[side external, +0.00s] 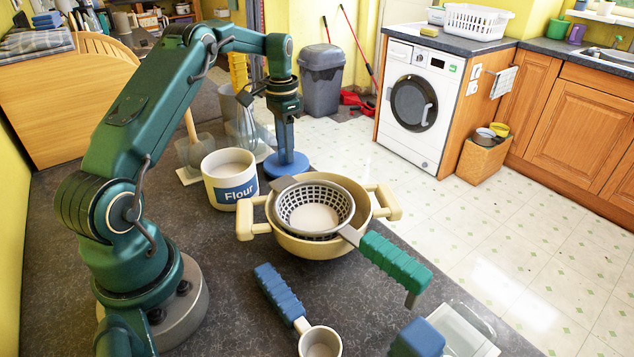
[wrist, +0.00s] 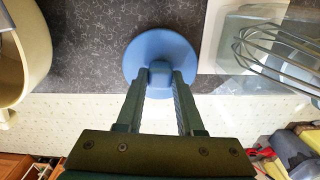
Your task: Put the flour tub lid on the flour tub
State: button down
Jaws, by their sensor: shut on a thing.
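The flour tub (side external: 230,180) is a round cream tub with a blue "Flour" label. It stands upright on the counter, open at the top. The flour tub lid (side external: 287,166) is a flat blue disc with a tall handle, to the right of the tub in the side view and apart from it. My gripper (side external: 284,116) is above the lid, shut on its handle. In the wrist view the lid (wrist: 160,48) is roughly level, with its knob between my fingers (wrist: 159,82). Whether the lid touches the counter is unclear.
A beige two-handled pot (side external: 315,245) with a green-handled strainer (side external: 395,262) stands in front of the lid. A whisk (wrist: 272,50) and clear containers are close by on the other side. A blue-handled scoop (side external: 285,295) lies nearer. The counter edge runs under my gripper.

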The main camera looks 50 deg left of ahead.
jog(key=shift+r, duration=0.25)
jog(key=shift+r, duration=1.65)
jog(key=shift+w+d+r, duration=0.1)
jog(key=shift+d+r, duration=0.05)
jog(key=shift+r, duration=0.05)
jog(key=s+d+r, duration=0.4)
jog(key=d+r, duration=0.1)
jog(key=d, duration=0.4)
jog(key=s+d+r, duration=0.4)
jog(key=d+r, duration=0.1)
jog(key=d, duration=0.4)
jog(key=s+a, duration=0.3)
jog(key=a, duration=0.5)
jog(key=s+a, duration=0.3)
jog(key=a, duration=0.5)
jog(key=shift+a, duration=0.3)
